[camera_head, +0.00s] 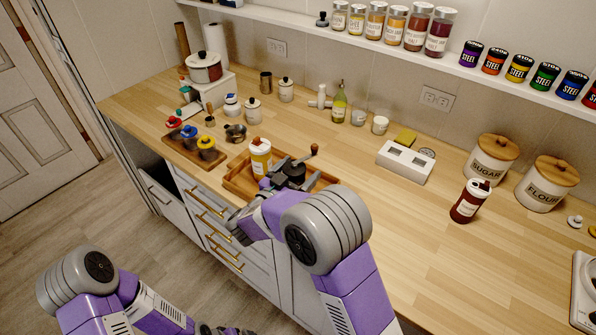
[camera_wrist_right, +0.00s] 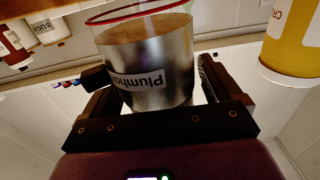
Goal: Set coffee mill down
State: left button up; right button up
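The coffee mill (camera_head: 290,172), with a dark top and a crank handle, is upright at the wooden tray (camera_head: 238,184) near the counter's front edge. The right wrist view shows its metal body (camera_wrist_right: 155,75) with a label, between the fingers of my right gripper (camera_wrist_right: 160,100). My right gripper (camera_head: 272,190) appears shut on the mill. Its lower part is hidden behind my gripper in the head view, so I cannot tell whether it touches the tray. My left gripper (camera_head: 222,330) is low at the bottom edge, mostly cut off.
A yellow jar (camera_head: 260,158) with a white lid stands close left of the mill. The counter between tray and red jar is clear.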

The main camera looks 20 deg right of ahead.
jog(key=shift+r, duration=0.2)
jog(key=shift+s+a, duration=0.2)
jog(key=shift+a, duration=0.1)
jog(key=p+v, duration=0.1)
jog(key=v, duration=1)
jog(key=shift+s+p, duration=0.15)
jog(key=shift+p, duration=0.25)
jog(key=shift+a, duration=0.1)
